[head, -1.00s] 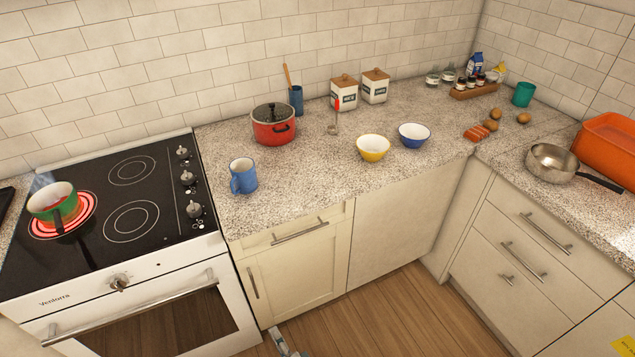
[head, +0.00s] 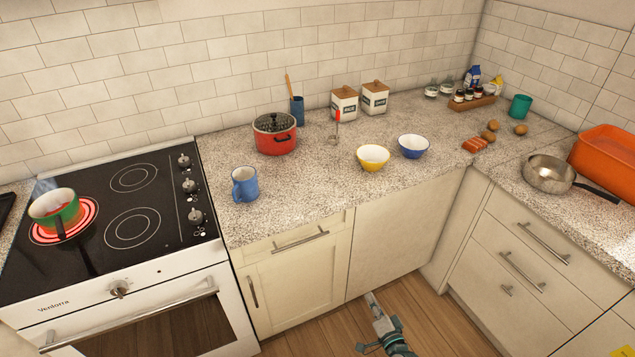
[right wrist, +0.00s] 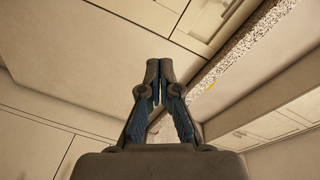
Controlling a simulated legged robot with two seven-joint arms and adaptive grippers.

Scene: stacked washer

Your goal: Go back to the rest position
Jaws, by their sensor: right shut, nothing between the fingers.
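My right gripper (head: 372,300) shows at the bottom of the head view, low in front of the cabinets and above the wooden floor, with part of my arm behind it. In the right wrist view the gripper (right wrist: 153,65) has its fingertips together with nothing between them. Cabinet fronts and the speckled counter edge show beyond it. My left gripper is in neither view.
The stove (head: 140,262) at left has a green pot (head: 56,211) on a glowing burner. The counter (head: 310,190) holds a blue mug (head: 245,184), a red pot (head: 275,137), a yellow bowl (head: 373,157) and a blue bowl (head: 413,146). A steel pan (head: 549,174) stands at right.

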